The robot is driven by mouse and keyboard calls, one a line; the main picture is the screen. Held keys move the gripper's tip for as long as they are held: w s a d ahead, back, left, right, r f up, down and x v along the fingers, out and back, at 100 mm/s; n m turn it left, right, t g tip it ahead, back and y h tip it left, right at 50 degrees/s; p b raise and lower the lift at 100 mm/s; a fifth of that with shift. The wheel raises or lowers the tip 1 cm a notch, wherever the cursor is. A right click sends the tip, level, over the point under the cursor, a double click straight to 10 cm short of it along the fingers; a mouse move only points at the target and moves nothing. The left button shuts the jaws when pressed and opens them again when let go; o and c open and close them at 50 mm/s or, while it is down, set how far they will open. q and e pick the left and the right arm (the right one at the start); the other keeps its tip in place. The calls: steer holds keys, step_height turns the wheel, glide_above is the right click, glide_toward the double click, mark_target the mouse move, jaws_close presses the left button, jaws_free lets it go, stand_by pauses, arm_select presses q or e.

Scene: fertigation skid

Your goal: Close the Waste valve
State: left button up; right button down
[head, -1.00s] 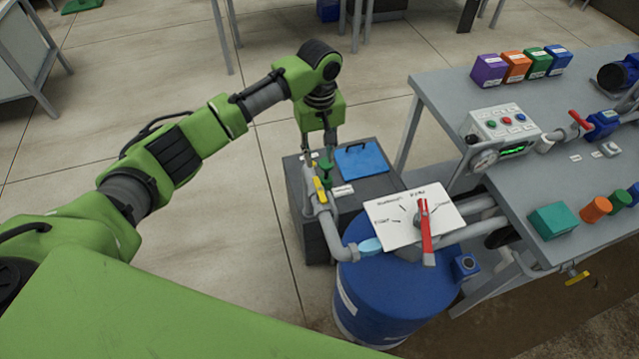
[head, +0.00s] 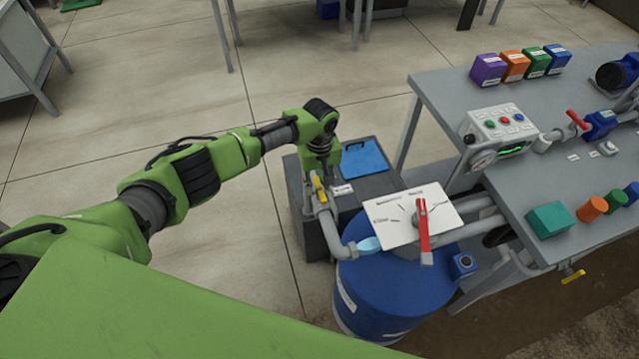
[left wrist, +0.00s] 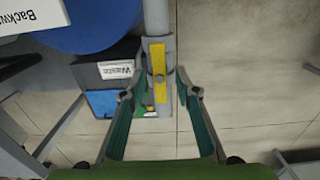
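The Waste valve has a yellow lever (head: 319,188) on a grey pipe, beside a dark box. In the left wrist view the yellow lever (left wrist: 158,62) lies in line with the pipe. A "Waste" label (left wrist: 116,69) on the box is next to it. My left gripper (left wrist: 156,88) is open, with its green fingers pointing at the valve, one finger to each side of the pipe's line. I cannot tell whether either finger touches the lever. In the head view my left wrist (head: 320,150) is just above the valve and hides the fingers. My right gripper is not in view.
A white selector plate (head: 388,222) with a red handle (head: 424,235) stands right of the valve above a blue drum (head: 390,290). A blue lid-like panel (head: 364,160) lies on the box. A grey bench (head: 450,110) with a control box is further right. Floor left is clear.

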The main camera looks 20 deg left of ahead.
arm_select(q)
jaws_close()
steer(key=shift+m, duration=0.4)
steer(key=m, duration=0.2)
steer(key=shift+m, duration=0.4)
steer(key=m, duration=0.3)
steer(key=shift+m+p, duration=0.3)
steer(key=shift+p, duration=0.05)
steer(key=m, duration=1)
steer(key=shift+w+r+m, duration=0.1)
steer(key=shift+m, duration=0.3)
jaws_free()
